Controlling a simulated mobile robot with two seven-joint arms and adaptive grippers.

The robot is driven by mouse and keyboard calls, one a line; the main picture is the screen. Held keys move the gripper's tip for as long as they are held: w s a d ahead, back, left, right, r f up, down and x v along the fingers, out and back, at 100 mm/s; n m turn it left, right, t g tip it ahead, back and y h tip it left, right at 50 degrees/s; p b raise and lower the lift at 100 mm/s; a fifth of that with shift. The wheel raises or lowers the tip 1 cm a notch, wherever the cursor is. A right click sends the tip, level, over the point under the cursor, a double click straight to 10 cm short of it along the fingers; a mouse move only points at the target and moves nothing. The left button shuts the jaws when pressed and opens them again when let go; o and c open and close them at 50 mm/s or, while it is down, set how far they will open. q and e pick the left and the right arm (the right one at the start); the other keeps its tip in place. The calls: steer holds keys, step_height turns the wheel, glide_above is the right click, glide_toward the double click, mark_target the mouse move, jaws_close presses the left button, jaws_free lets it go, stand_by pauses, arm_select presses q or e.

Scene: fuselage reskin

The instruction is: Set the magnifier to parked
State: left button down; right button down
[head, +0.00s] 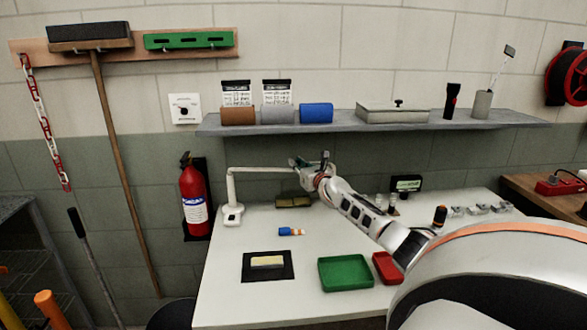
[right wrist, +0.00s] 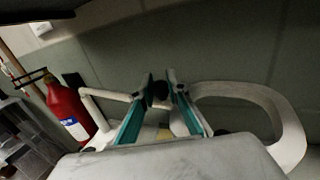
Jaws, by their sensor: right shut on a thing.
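The magnifier is a white arm on a small base (head: 232,214) at the back left of the white bench, its arm (head: 262,169) reaching right to my right gripper (head: 308,166). In the right wrist view, the teal-sided fingers of that gripper (right wrist: 162,92) are closed around a small dark knob (right wrist: 160,90) at the arm's end. A large white ring (right wrist: 298,132), which looks like the magnifier head, extends to the right of the fingers. In the head view the ring is mostly hidden by my gripper. My left gripper is in neither view.
A fire extinguisher (head: 193,198) hangs left of the magnifier. A shelf (head: 345,127) runs above the bench. A green tray (head: 346,286), a red tray (head: 386,270), a black mat (head: 250,276) and a small orange-blue item (head: 291,232) lie in front.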

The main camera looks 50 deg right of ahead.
steer(key=shift+w+d+y, duration=0.25)
steer(key=shift+d+y, duration=0.05)
steer(key=shift+d, duration=0.1)
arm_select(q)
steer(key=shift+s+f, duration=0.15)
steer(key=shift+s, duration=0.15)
arm_select(e)
steer(key=shift+d+r, duration=0.2)
steer(key=shift+r, duration=0.1)
steer(key=c, duration=2)
jaws_free()
steer(key=shift+w, duration=0.1)
steer(key=shift+o, duration=0.2)
steer(key=shift+w+f+n, duration=0.15)
steer(key=shift+f+n, duration=0.15)
